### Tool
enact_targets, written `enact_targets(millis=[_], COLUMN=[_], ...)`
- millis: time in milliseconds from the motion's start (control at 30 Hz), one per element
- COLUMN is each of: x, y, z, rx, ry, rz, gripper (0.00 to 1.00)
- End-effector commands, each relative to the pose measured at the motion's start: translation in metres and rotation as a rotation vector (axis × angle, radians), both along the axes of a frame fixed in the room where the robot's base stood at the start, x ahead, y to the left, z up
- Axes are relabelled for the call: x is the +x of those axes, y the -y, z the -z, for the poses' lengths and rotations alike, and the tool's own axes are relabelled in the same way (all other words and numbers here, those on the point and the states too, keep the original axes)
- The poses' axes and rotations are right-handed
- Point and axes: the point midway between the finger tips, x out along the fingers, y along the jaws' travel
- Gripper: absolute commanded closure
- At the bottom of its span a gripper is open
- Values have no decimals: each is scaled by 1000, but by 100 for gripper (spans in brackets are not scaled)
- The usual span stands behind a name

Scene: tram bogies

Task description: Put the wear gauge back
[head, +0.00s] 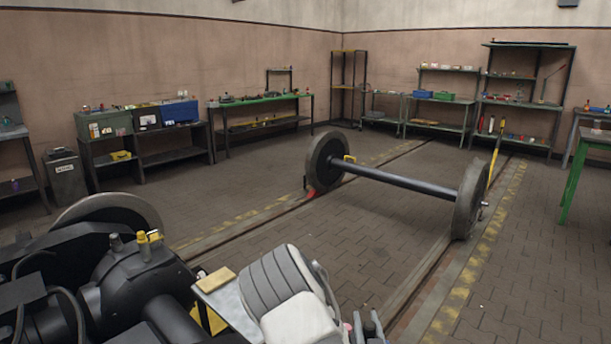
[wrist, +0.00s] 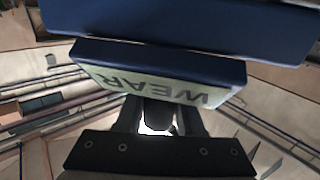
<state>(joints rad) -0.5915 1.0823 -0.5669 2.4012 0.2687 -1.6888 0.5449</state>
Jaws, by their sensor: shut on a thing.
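My gripper (wrist: 160,112) shows in the wrist view, its two dark fingers close together at a blue block with a pale face marked WEAR, upside down in the picture. I take this block to be the wear gauge (wrist: 165,68). It covers the fingertips, so the exact grip is hidden. A wider blue slab (wrist: 180,20) lies across the top of the view; I cannot tell whether it is part of the gauge. In the head view my grey arm is at the bottom middle, and no gauge can be made out there.
A wheelset (head: 400,181) stands on the rails, with a red chock (head: 310,193) at its left wheel and a yellow bar (head: 493,165) at its right. A dark bogie (head: 140,275) fills the lower left. A bench with blue boxes (head: 180,113) and a green-topped bench (head: 262,100) line the wall.

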Motion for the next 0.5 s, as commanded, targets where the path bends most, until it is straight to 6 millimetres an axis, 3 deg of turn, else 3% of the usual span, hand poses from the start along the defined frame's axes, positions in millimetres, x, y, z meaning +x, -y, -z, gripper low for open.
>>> enact_targets(millis=[33,500], x=[0,0], y=[0,0], z=[-18,-110], rx=[0,0], ry=[1,1], rz=[0,-2], gripper=[100,100])
